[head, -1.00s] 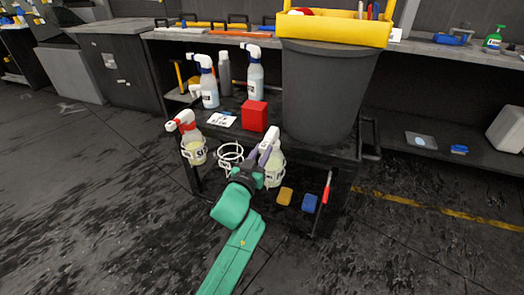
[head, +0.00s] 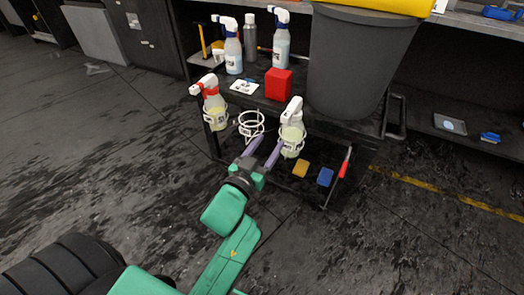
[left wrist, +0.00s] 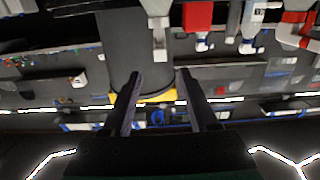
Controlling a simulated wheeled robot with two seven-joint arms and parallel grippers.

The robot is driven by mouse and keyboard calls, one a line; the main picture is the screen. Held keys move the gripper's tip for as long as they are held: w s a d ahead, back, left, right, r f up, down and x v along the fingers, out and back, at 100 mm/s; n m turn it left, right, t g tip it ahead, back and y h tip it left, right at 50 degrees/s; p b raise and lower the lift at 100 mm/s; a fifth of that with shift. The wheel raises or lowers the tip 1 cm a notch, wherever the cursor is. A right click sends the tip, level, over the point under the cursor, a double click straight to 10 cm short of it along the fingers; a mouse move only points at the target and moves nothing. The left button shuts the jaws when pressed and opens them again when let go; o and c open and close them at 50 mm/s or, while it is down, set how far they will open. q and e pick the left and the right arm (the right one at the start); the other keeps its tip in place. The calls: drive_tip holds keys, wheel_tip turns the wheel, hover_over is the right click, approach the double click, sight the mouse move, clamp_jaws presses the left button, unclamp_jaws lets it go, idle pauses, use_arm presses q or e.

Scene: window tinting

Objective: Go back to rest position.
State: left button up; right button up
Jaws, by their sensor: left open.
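My left gripper (head: 262,152) is open and empty in the head view, in front of the cart's near side. Its purple fingers point toward the empty wire ring holder (head: 251,125) and a spray bottle with a white head (head: 292,128). That bottle stands in a ring holder just right of the fingertips. In the left wrist view both fingers of the left gripper (left wrist: 160,85) are spread with nothing between them. My green left arm reaches in from the bottom of the head view. My right gripper is in neither view.
The cart carries a large grey bin (head: 348,62), a red box (head: 278,84) and several bottles. A red-headed spray bottle (head: 214,108) hangs in the left holder. Yellow (head: 300,169) and blue (head: 325,177) sponges sit on the cart's front. The floor to the left is clear.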

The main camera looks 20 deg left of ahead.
use_arm(q)
drive_tip(key=s, duration=0.3)
drive_tip(key=shift+s+a, duration=0.15)
drive_tip(key=shift+s, duration=0.1)
